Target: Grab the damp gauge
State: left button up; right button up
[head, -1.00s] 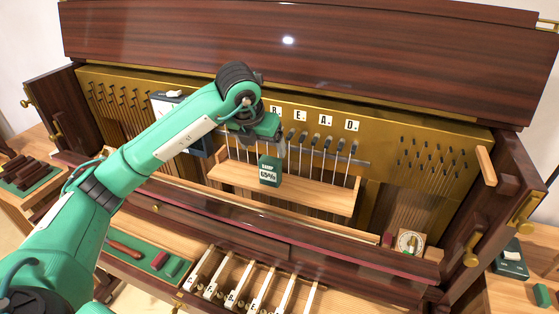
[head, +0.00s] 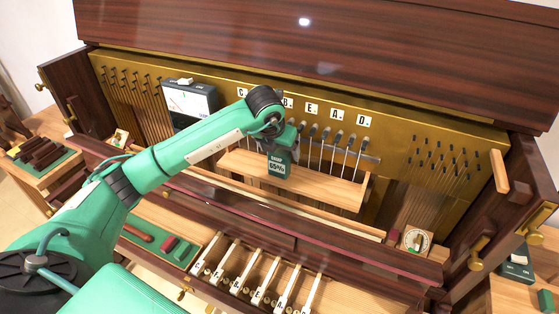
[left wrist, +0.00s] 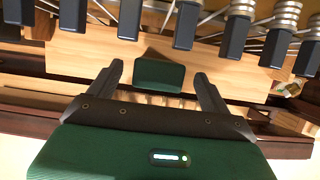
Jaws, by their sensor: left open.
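The damp gauge (head: 278,168) is a small dark green block with a lit percentage display on its front. It stands upright on a light wooden shelf (head: 325,184) inside the piano. My left gripper (head: 281,152) is right at the top of the gauge and partly hides it. In the left wrist view the gauge (left wrist: 160,74) shows as a green face between the tips of my two open dark fingers (left wrist: 157,80). A gap shows on each side of it. My right gripper is not in view.
Tuning pins with hanging strings (head: 335,140) stand close behind the shelf. A dark meter with a white dial (head: 190,102) is at the left. Lettered keys (head: 262,278) lie below the front rail.

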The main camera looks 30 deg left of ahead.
pick_arm(q)
jog(key=shift+p+x, duration=0.55)
jog(key=shift+x, duration=1.35)
jog(key=shift+s, duration=0.1)
jog(key=c, duration=1.1)
